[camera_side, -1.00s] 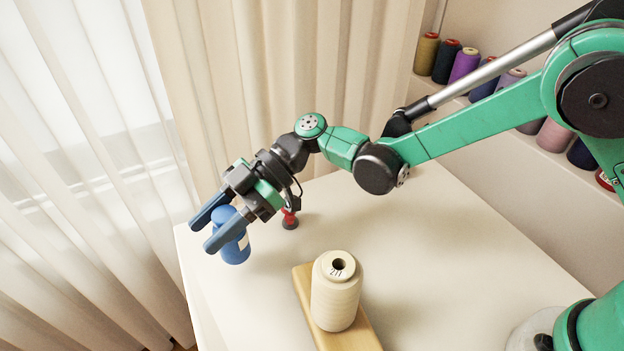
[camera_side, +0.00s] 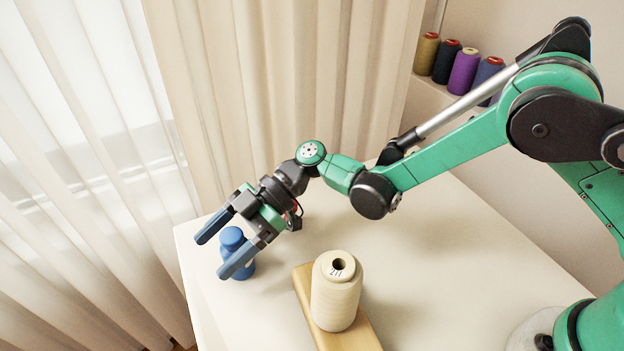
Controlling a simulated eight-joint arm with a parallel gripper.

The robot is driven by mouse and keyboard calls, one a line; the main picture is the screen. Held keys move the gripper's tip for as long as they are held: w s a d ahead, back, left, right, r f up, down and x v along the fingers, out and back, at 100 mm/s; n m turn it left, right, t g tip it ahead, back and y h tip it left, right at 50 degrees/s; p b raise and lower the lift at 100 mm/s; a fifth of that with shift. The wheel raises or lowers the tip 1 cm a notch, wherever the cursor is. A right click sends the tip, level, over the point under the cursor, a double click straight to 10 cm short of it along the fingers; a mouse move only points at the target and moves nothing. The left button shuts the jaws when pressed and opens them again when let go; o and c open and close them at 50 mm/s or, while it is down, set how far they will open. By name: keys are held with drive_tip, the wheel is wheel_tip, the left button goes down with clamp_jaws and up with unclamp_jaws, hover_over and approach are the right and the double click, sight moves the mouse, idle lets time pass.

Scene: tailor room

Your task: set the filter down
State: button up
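A blue, roughly cylindrical object with a rounded top (camera_side: 232,236), which I take to be the filter, stands upright at the left end of the white table. My gripper (camera_side: 213,256) reaches over it from the upper right. Its two long blue-grey fingers are spread apart, one on each side of the object's upper part. The near finger crosses in front and hides part of its middle. No clear contact with either finger shows. Its base appears to be on the table.
A cream thread cone marked 211 (camera_side: 336,292) stands on a wooden block (camera_side: 366,335) to the right. A small red item (camera_side: 298,209) is mostly hidden behind my gripper. The white table (camera_side: 450,260) is clear at right. Thread spools (camera_side: 464,72) line a back shelf; curtains hang behind.

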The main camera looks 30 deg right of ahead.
drive_tip(key=shift+w+d+r, duration=0.1)
drive_tip(key=shift+d+r, duration=0.1)
drive_tip(key=shift+r, duration=0.05)
drive_tip(key=d+r+m+t+h, duration=0.3)
drive_tip(key=d+r+m, duration=0.15)
drive_tip(key=d, duration=0.45)
drive_tip(key=d+r+m+t+h, duration=0.2)
drive_tip(key=d+r+m, duration=0.25)
drive_tip(key=d, duration=0.45)
drive_tip(key=s+d+m+t+h, duration=0.2)
drive_tip(key=s+d+m+h, duration=0.1)
drive_tip(key=d+m, duration=0.3)
drive_tip(key=s+d+m+t+h, duration=0.3)
drive_tip(key=d+m+h, duration=0.2)
drive_tip(key=d, duration=0.1)
drive_tip(key=shift+s+d+f+m, duration=0.25)
drive_tip(key=shift+s+d+m, duration=0.05)
drive_tip(key=shift+d+m, duration=0.1)
drive_tip(key=shift+a, duration=0.1)
